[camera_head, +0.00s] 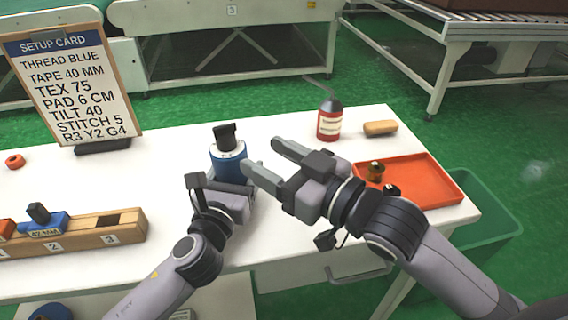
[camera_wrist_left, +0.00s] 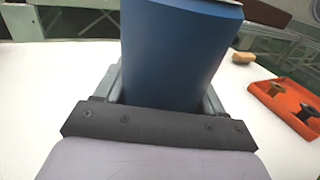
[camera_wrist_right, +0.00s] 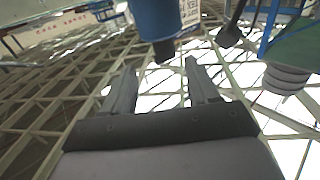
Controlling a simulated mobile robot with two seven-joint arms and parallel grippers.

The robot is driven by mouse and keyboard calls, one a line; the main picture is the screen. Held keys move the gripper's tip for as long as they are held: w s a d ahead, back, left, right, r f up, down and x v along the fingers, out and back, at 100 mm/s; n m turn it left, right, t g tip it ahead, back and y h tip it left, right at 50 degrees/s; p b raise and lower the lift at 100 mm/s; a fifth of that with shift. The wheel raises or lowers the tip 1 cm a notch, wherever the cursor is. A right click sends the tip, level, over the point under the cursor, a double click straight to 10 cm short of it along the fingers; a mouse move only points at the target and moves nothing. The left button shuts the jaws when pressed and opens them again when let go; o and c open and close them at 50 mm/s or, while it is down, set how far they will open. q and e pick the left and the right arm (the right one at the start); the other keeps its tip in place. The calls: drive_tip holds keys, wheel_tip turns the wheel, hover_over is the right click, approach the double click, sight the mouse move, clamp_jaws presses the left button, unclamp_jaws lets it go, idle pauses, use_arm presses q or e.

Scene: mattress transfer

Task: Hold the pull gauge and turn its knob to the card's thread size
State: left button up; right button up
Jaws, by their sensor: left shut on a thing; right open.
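The pull gauge (camera_head: 229,165) is a blue cylinder with a pale scale band near its top and a black knob (camera_head: 225,136) on top. My left gripper (camera_head: 227,186) is shut around its body, which fills the middle of the left wrist view (camera_wrist_left: 178,55). My right gripper (camera_head: 262,155) is open and empty just right of the gauge. In the right wrist view, the knob (camera_wrist_right: 164,50) shows beyond the open fingers. The setup card (camera_head: 70,85) stands at the left and reads "THREAD BLUE" and "TEX 75". The gauge's scale is too small to read.
A wooden block (camera_head: 85,235) with numbered slots holds a blue piece marked 42 MM at front left. An orange tray (camera_head: 425,180) with small spools lies at right. A red bottle (camera_head: 329,122) and tan block (camera_head: 380,128) stand behind. A green bin (camera_head: 490,215) is beyond the table's right edge.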

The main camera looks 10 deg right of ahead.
drive_tip(key=shift+v, duration=1.15)
use_arm(q)
drive_tip(key=o, duration=1.6)
drive_tip(key=shift+o, duration=0.2)
